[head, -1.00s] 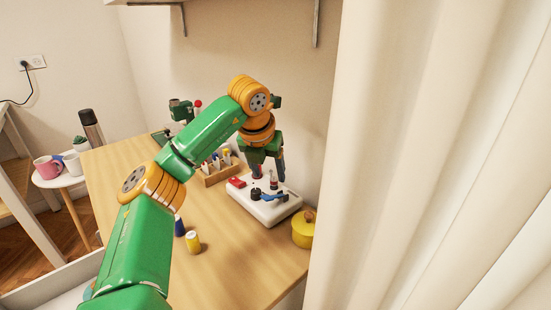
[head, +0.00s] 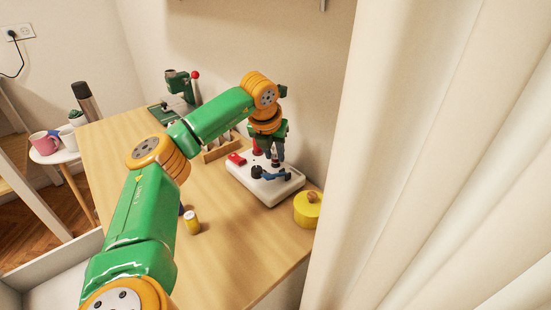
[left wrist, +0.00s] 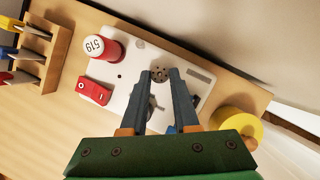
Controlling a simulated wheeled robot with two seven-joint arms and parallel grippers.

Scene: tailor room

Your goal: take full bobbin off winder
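The winder is a white flat box (head: 262,190) on the table, and its white base also shows in the left wrist view (left wrist: 117,100). The bobbin (left wrist: 159,75), a small grey disc with dark holes, shows between my left fingertips in that view. My left gripper (left wrist: 160,74) points down over the winder with its fingers apart on either side of the bobbin. I cannot tell whether they touch it. In the head view the left gripper (head: 274,158) hides most of the bobbin. A blue lever (head: 276,176) is in front. My right gripper is not in view.
A red spool (left wrist: 101,47) and a red block (left wrist: 94,90) are on the winder. A wooden rack (head: 219,148) is behind left, and a yellow spool (head: 192,222) is in front left. A curtain hangs on the right.

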